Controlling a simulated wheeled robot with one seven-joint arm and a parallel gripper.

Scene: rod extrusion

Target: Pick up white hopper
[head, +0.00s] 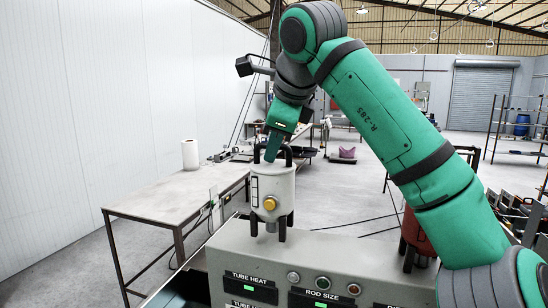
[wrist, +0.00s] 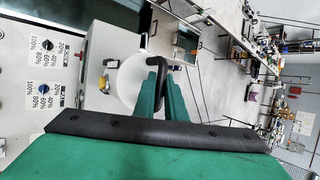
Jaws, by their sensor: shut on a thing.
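The white hopper (head: 272,192) stands upright on top of the grey machine (head: 330,255) in the head view. It has a yellow button, black legs and black handles at its top. My gripper (head: 273,150) reaches down to the hopper's top between the handles. In the wrist view, the green fingers (wrist: 160,92) are close together at the hopper's rim, by a black handle (wrist: 162,50). The hopper's white round top (wrist: 128,82) shows beside them. My gripper is shut on the hopper; the exact contact is partly hidden by the fingers.
A red hopper (head: 416,232) stands on the machine to the right, partly behind my arm. A long table (head: 165,205) with a white paper roll (head: 190,154) is on the left. The machine front has labelled panels and knobs. Open floor lies behind.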

